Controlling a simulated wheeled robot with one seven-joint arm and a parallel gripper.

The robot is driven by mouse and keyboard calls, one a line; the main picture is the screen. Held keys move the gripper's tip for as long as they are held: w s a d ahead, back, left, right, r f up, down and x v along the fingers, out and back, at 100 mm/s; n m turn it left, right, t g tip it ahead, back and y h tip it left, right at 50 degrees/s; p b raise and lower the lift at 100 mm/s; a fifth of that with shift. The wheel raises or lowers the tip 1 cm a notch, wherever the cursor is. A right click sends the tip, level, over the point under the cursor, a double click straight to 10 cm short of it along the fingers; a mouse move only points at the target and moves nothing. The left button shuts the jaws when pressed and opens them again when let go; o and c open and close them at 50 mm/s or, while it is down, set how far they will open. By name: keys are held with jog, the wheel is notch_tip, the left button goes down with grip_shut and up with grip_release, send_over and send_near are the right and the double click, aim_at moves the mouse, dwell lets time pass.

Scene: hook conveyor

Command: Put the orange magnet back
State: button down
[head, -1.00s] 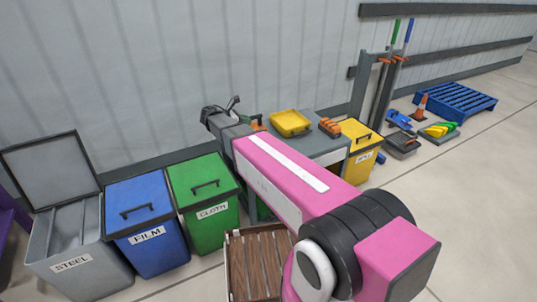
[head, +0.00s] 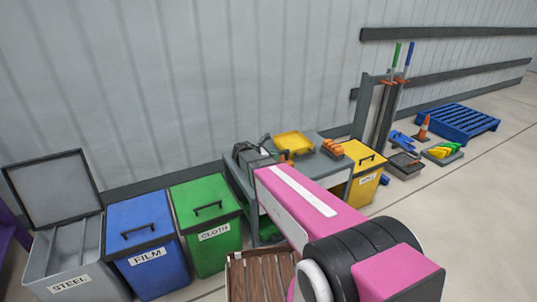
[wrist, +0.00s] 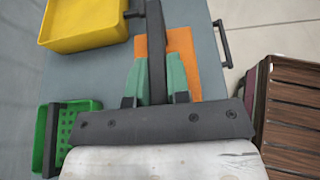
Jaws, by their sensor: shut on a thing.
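The orange magnet (wrist: 181,52) shows in the wrist view as an orange block with a dark upright bar or handle in front of it. My gripper (wrist: 157,75) has its green-padded fingers closed around this dark bar. The block is over the grey bench top (wrist: 115,78); I cannot tell whether it touches it. In the head view, a bit of orange (head: 286,157) shows beside my dark gripper (head: 254,155) over the bench, and my pink arm hides part of the bench.
A yellow tray (wrist: 85,40) and a green basket (wrist: 68,118) are on the bench. Orange items (head: 333,148) lie at its right. Steel, film (head: 150,230) and cloth (head: 205,200) bins stand left. A brown slatted crate (wrist: 295,105) is beside the bench; a yellow bin (head: 366,180) stands right.

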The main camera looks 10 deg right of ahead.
jog(key=shift+f, duration=1.95)
jog(key=shift+f, duration=0.1)
jog(key=c, duration=1.1)
grip_release()
